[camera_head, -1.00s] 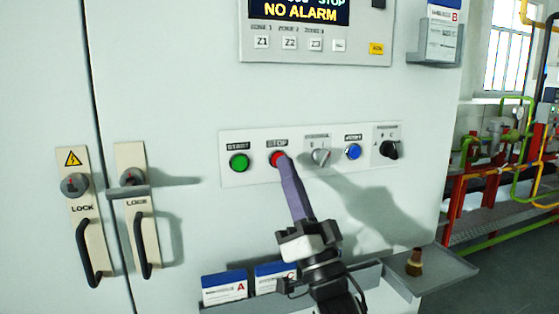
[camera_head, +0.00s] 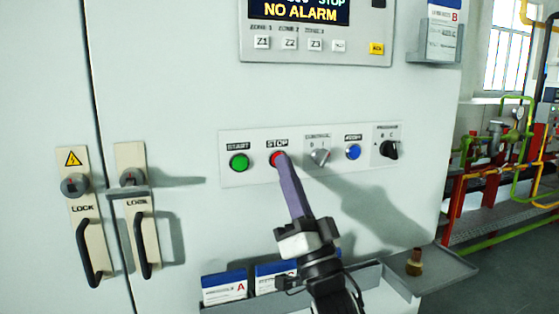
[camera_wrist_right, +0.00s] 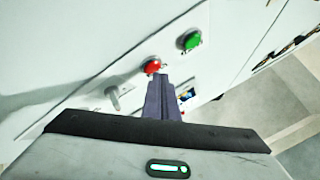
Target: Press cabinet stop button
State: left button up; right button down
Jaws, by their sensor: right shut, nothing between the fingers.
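The red STOP button (camera_head: 275,158) sits on the white button strip (camera_head: 230,179) of the cabinet, right of the green START button (camera_head: 239,162). My right gripper (camera_head: 281,158) is shut and empty, its purple fingers together. Its fingertips are at the STOP button and hide part of its right side. In the right wrist view the red button (camera_wrist_right: 152,66) shows just past the fingertips (camera_wrist_right: 159,79); I cannot tell whether they touch or press it. The green button (camera_wrist_right: 189,41) is beside it. My left gripper is not in view.
Right of STOP are a grey selector knob (camera_head: 320,157), a blue button (camera_head: 353,152) and a black knob (camera_head: 390,150). A display (camera_head: 300,12) above reads NO ALARM. A grey tray shelf (camera_head: 445,268) with a brush (camera_head: 414,262) juts out below.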

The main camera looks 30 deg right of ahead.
jog(key=shift+w+d, duration=0.1)
jog(key=shift+w, duration=0.35)
dwell(0.4)
dwell(0.3)
jog(key=shift+s+a, duration=0.25)
jog(key=shift+s, duration=0.6)
jog(key=s, duration=0.2)
jog(key=s+a+p, duration=0.1)
jog(key=s, duration=0.2)
jog(key=shift+f, duration=0.1)
dwell(0.6)
